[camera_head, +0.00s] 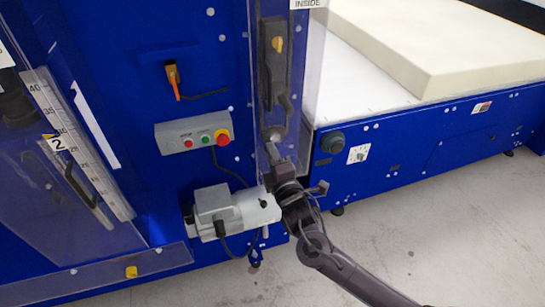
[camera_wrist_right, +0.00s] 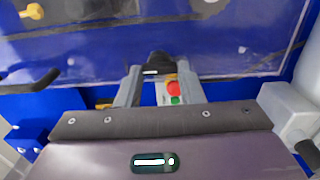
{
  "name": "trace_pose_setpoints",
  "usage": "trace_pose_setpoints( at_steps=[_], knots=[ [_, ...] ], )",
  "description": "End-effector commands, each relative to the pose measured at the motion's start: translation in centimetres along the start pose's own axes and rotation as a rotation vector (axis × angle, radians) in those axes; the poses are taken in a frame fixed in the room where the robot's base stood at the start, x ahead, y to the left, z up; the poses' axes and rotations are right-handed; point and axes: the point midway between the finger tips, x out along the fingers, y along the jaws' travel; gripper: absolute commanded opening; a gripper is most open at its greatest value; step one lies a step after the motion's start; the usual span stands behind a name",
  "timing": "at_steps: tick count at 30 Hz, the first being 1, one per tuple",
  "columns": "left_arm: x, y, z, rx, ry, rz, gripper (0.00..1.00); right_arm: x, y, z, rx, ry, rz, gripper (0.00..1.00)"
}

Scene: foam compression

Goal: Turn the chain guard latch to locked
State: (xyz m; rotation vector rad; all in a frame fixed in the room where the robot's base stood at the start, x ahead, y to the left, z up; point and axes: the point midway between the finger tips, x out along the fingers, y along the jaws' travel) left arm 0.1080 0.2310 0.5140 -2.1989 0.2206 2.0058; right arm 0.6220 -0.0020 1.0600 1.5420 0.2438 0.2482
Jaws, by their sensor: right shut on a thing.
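The clear chain guard (camera_head: 309,75) stands upright on the blue machine in the head view. My right gripper (camera_head: 274,150) reaches up to its lower part. In the right wrist view, the two grey fingers of my right gripper (camera_wrist_right: 157,88) are closed around a dark knob with a short white mark, the chain guard latch (camera_wrist_right: 159,63). The fingers hide its sides, and I cannot tell whether it stands at locked. In the head view the gripper and wrist largely cover the latch. My left gripper is not in view.
A grey button box (camera_head: 195,134) with a red stop button is left of the gripper. A grey motor (camera_head: 232,209) sits close below-left. A foam block (camera_head: 440,45) lies on the white bed at right. The grey floor (camera_head: 460,220) at lower right is clear.

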Motion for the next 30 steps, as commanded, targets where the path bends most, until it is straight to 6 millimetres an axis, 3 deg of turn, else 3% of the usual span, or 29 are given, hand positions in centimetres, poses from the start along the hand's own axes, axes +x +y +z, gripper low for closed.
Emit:
trace_pose_setpoints(
  at_steps=[4, 5, 9, 20, 30],
  knots=[
    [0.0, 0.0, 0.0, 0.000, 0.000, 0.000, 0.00, 0.0, -0.1, 0.0, -0.003, 0.001, -0.002, 0.12],
    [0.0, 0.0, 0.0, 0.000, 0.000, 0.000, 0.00, 0.0, -0.1, 0.0, -0.002, 0.001, -0.002, 0.38],
    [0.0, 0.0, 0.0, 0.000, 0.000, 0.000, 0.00, 0.0, -0.1, 0.0, -0.002, 0.001, -0.002, 0.56],
    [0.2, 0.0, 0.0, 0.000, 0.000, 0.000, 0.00, -0.6, -0.2, 0.0, 0.000, 0.001, -0.001, 0.56],
    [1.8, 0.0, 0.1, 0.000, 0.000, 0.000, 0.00, -5.7, -0.4, 0.0, 0.000, 0.001, -0.002, 0.56]
  ],
)
